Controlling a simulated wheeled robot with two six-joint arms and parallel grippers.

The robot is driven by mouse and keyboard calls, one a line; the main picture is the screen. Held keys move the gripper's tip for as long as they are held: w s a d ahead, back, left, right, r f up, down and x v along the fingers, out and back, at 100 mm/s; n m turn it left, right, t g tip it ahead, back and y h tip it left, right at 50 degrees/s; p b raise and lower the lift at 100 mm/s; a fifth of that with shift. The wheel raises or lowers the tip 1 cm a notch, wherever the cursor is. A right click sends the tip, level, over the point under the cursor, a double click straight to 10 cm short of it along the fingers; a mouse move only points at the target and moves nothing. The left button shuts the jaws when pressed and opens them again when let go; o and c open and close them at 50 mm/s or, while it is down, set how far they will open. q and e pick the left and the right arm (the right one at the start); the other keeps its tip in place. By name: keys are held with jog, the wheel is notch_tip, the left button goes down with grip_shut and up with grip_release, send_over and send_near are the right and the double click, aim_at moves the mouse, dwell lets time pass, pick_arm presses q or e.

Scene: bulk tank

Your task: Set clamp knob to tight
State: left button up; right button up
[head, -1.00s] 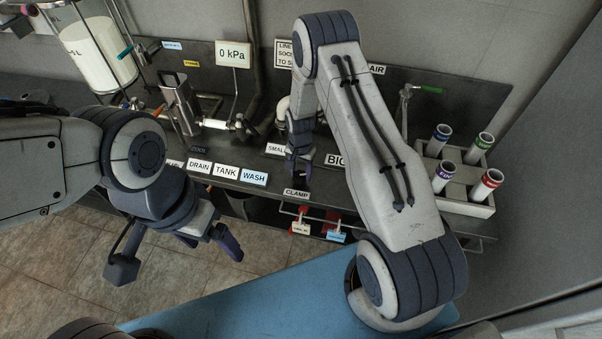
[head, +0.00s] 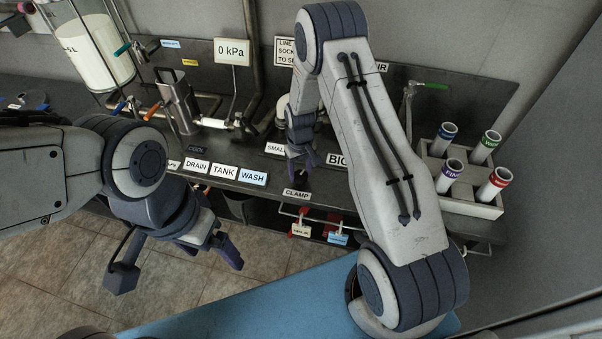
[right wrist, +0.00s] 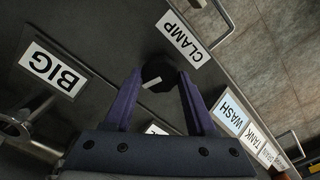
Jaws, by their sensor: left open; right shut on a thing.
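The clamp knob (right wrist: 158,73) is round and black with a white pointer mark, beside the CLAMP label (right wrist: 183,39). In the right wrist view the mark lies toward the lower left of the knob. My right gripper (right wrist: 156,84) is shut on the knob, one purple finger on each side. In the head view my right gripper (head: 302,164) is over the dark knob (head: 301,181) at the counter's front edge, just behind the CLAMP label (head: 297,194). My left gripper (head: 213,252) is open and empty, over the floor in front of the counter.
A BIG label (right wrist: 53,69) and a WASH label (right wrist: 232,116) flank the knob. A rack (head: 470,206) of capped tubes stands at the right. A gauge sign (head: 231,51) reads 0 kPa.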

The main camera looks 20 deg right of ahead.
aim_at(300, 175)
jog(key=shift+s+n, duration=0.1)
jog(key=shift+n, duration=0.6)
jog(key=o, duration=1.4)
jog(key=shift+c, duration=0.2)
jog(key=shift+r+b, duration=0.35)
jog(key=shift+r, duration=0.2)
notch_tip(300, 175, up, 10)
jog(key=b, duration=0.1)
jog(key=shift+f, duration=0.25)
